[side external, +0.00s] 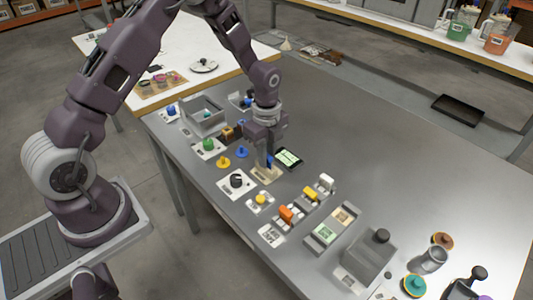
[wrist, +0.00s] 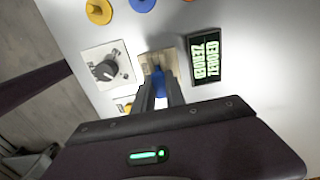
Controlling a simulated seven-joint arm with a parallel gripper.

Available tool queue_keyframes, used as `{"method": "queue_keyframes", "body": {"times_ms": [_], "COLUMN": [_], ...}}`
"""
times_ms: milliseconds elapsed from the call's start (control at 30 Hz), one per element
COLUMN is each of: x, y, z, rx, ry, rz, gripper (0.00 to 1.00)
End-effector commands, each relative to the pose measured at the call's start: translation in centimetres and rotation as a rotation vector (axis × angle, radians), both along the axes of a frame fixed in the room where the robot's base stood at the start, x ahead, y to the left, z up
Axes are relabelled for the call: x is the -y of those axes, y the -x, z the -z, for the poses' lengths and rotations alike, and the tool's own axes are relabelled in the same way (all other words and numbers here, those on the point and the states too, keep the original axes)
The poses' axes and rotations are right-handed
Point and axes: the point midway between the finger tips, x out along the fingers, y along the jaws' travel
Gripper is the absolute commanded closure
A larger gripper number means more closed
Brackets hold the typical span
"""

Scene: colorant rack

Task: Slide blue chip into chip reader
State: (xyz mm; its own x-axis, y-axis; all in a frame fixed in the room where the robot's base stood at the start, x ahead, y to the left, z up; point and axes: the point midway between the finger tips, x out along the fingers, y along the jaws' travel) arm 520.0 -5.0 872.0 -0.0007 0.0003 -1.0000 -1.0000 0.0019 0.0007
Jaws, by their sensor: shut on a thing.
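My gripper (side external: 266,160) is shut on the blue chip (side external: 269,161), a small upright blue piece between the fingertips. In the wrist view the blue chip (wrist: 158,79) shows between the dark fingers of my gripper (wrist: 160,92). Right below it is a beige block (side external: 265,175), which looks like the chip reader; it also shows in the wrist view (wrist: 149,60). The chip is over or at this block. The fingers hide its lower edge, so I cannot tell whether it is in a slot.
A black display (side external: 289,158) reading "ZEROED" lies just right of the beige block. A dark knob on a white plate (side external: 236,183) is to the left. Yellow (side external: 223,162) and blue (side external: 242,152) pegged discs lie behind.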

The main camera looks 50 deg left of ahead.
Motion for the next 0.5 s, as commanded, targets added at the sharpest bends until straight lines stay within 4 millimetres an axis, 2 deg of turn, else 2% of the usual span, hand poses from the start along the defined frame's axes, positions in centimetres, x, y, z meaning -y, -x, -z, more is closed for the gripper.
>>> {"method": "queue_keyframes", "body": {"times_ms": [167,200,300,500], "x": [0.0,0.0,0.0,0.0], "y": [-0.03,-0.04,-0.01,-0.01], "z": [0.44,0.43,0.44,0.43], "rx": [0.001,0.001,0.0,0.0], "ry": [0.0,0.0,0.0,0.0], "rz": [0.0,0.0,0.0,0.0], "gripper": [1.0,0.79,0.59,0.59]}}
